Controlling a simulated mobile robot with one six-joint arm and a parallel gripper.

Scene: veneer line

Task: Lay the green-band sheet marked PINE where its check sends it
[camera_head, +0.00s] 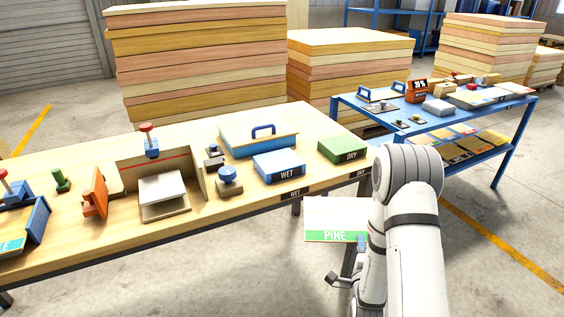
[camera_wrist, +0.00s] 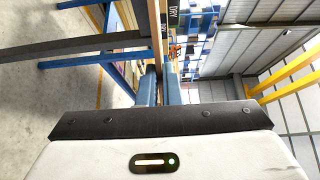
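The white sheet (camera_head: 330,212) with a green band marked PINE is off the front edge of the workbench, roughly level and clear of the top. My gripper (camera_head: 361,243) is at its right edge, mostly hidden by my arm; a blue fingertip shows against the sheet. In the wrist view the blue fingers of my gripper (camera_wrist: 159,90) are close together, with the sheet hard to make out between them. On the bench (camera_head: 100,245) are a blue block marked WET (camera_head: 279,166) and a green block marked DRY (camera_head: 343,150), with matching dark labels on the front edge.
A fixture with a red line (camera_head: 126,172) holds a pale block (camera_head: 162,190). An orange plate (camera_head: 96,195), a blue knob (camera_head: 229,182) and a blue handled board (camera_head: 258,140) stand nearby. A blue table (camera_head: 345,100) carries an orange display (camera_head: 416,90) reading about 20 %. Lumber stacks stand behind.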

